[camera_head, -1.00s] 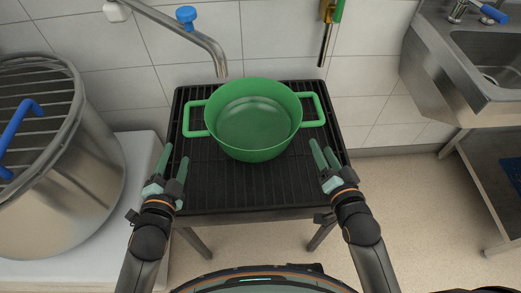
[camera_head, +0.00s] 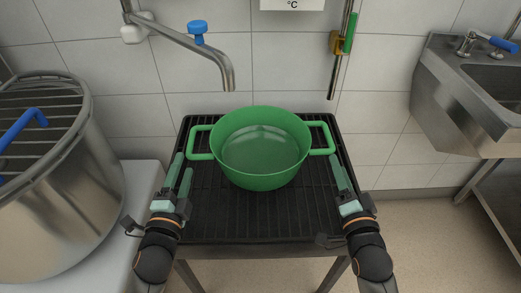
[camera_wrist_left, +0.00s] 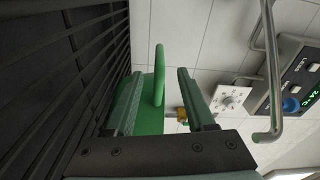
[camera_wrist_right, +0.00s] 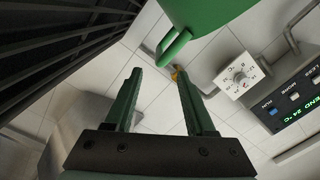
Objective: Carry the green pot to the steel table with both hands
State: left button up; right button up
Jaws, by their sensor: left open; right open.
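The green pot (camera_head: 262,165) stands upright on a black slatted stand. It has a loop handle on each side, a left handle (camera_head: 199,143) and a right handle (camera_head: 322,138). My left gripper (camera_head: 182,166) is open at the near side of the left handle. In the left wrist view the left handle (camera_wrist_left: 159,75) shows between the open fingers, with no grip on it. My right gripper (camera_head: 340,177) is open, just nearer than the right handle. In the right wrist view that handle (camera_wrist_right: 172,45) is beyond the fingertips, and the pot (camera_wrist_right: 205,15) is at the top.
The black slatted stand (camera_head: 225,220) is under the pot. A tap (camera_head: 227,75) hangs over the stand's back. A large steel pot (camera_head: 60,200) stands on a white surface at left. A steel sink unit (camera_head: 450,105) is at right, with open floor before it.

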aim_at(195, 130)
pick_arm(q)
jog(key=w, duration=1)
jog(key=shift+w+d, duration=0.25)
pick_arm(e)
jog(key=w, duration=1)
jog(key=shift+w+a, duration=0.25)
jog(key=shift+a, duration=0.15)
pick_arm(q)
jog(key=shift+c, duration=0.2)
pick_arm(e)
jog(key=shift+c, duration=0.2)
pick_arm(q)
jog(key=shift+r, duration=0.1)
grip_shut()
pick_arm(e)
grip_shut()
jog(key=shift+f, duration=0.1)
pick_arm(q)
jog(key=shift+a, duration=0.1)
pick_arm(e)
jog(key=shift+s+d+f, duration=0.1)
jog(key=shift+f, duration=0.1)
pick_arm(q)
jog(key=shift+r, duration=0.15)
pick_arm(e)
jog(key=shift+r, duration=0.3)
